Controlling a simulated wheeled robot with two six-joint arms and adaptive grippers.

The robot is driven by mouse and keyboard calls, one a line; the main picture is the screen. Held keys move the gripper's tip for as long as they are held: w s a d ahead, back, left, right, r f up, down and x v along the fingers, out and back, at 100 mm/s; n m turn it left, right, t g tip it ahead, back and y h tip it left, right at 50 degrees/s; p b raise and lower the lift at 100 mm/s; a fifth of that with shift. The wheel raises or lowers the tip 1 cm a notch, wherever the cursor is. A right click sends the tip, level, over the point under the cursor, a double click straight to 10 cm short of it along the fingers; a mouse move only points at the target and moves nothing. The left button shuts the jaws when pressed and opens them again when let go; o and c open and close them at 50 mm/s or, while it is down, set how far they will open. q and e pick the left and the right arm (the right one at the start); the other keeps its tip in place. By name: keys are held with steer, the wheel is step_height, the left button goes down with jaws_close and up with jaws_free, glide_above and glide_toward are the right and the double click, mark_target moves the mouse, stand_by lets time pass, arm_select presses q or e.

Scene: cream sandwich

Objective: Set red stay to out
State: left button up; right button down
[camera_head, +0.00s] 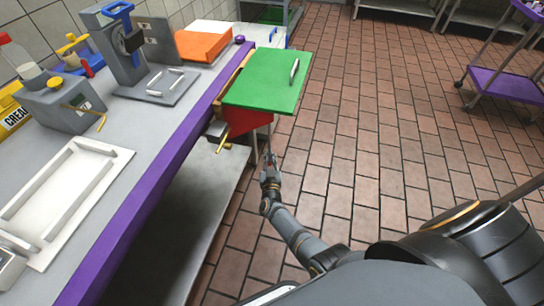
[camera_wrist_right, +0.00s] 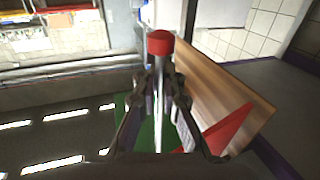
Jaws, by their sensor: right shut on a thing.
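A red triangular stay (camera_head: 250,130) shows under the green leaf (camera_head: 262,82), which stands out level from the purple table edge. In the right wrist view the red stay (camera_wrist_right: 226,129) lies beside a wooden board, with part of the green leaf behind the fingers. My right gripper (camera_head: 269,160) is just below the leaf's near corner. In the wrist view its fingers (camera_wrist_right: 160,85) are closed around a grey metal rod (camera_wrist_right: 158,102) with a red cap (camera_wrist_right: 160,43). Where the rod joins the stay is hidden. My left gripper is not in view.
A brass handle (camera_head: 223,139) sticks out under the table edge beside the stay. The table (camera_head: 128,125) holds a white tray, a blue-handled press and an orange block. A purple cart (camera_head: 505,85) stands far right. The tiled floor between is clear.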

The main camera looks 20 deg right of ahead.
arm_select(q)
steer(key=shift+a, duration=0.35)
arm_select(e)
steer(key=shift+s+a+h, duration=0.1)
steer(key=shift+s+h, duration=0.05)
steer(key=shift+h, duration=0.15)
steer(key=c, duration=1.5)
jaws_free()
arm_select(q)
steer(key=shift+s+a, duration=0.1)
arm_select(e)
steer(key=shift+r, duration=0.1)
step_height(320, 180, up, 10)
steer(key=shift+f, duration=0.1)
